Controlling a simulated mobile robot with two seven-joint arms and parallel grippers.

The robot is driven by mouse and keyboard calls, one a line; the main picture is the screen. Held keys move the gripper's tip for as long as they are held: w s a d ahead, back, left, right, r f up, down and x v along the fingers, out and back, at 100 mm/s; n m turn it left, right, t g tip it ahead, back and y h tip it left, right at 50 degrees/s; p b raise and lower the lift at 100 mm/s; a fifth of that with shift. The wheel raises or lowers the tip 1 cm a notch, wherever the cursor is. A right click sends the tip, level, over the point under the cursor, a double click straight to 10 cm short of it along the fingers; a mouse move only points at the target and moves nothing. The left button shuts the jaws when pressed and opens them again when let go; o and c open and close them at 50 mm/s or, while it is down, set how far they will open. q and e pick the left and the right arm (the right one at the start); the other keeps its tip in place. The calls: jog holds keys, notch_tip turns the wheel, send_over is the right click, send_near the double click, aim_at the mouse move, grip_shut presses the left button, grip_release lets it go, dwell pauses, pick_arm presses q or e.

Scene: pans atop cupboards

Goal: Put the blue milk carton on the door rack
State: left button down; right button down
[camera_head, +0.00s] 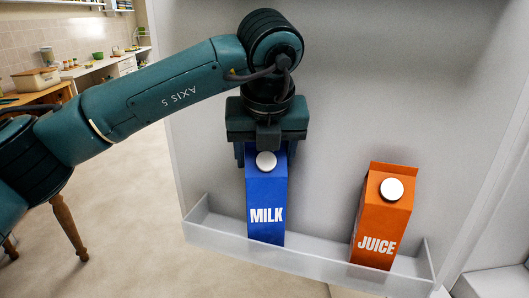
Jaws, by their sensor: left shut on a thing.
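The blue milk carton (266,200) is upright at the left part of the door rack (300,262), with its white cap facing me. My left gripper (266,150) comes down from above and is shut on the top of the carton, its fingers at either side. The carton's lower end is at the rack, behind or at the front lip; I cannot tell if its base touches the rack floor. My right gripper does not show.
An orange juice carton (382,218) stands slightly tilted in the right part of the rack. Free room lies between the two cartons. The door panel (400,80) is behind them. A kitchen counter (105,62) and a wooden table (40,95) are at the far left.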

aim_at(266, 157)
pick_arm(q)
jog(key=shift+f+b, duration=0.35)
jog(key=shift+b, duration=0.1)
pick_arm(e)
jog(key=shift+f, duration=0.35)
pick_arm(q)
jog(key=shift+c, duration=1.9)
grip_release()
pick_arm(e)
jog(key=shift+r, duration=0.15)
pick_arm(q)
jog(key=v, duration=0.2)
jog(key=s+v, duration=0.1)
jog(key=v, duration=0.1)
jog(key=shift+f, duration=0.1)
jog(key=s+b, duration=0.2)
jog(key=s, duration=0.8)
jog(key=shift+s+b, duration=0.3)
jog(key=shift+b, duration=0.1)
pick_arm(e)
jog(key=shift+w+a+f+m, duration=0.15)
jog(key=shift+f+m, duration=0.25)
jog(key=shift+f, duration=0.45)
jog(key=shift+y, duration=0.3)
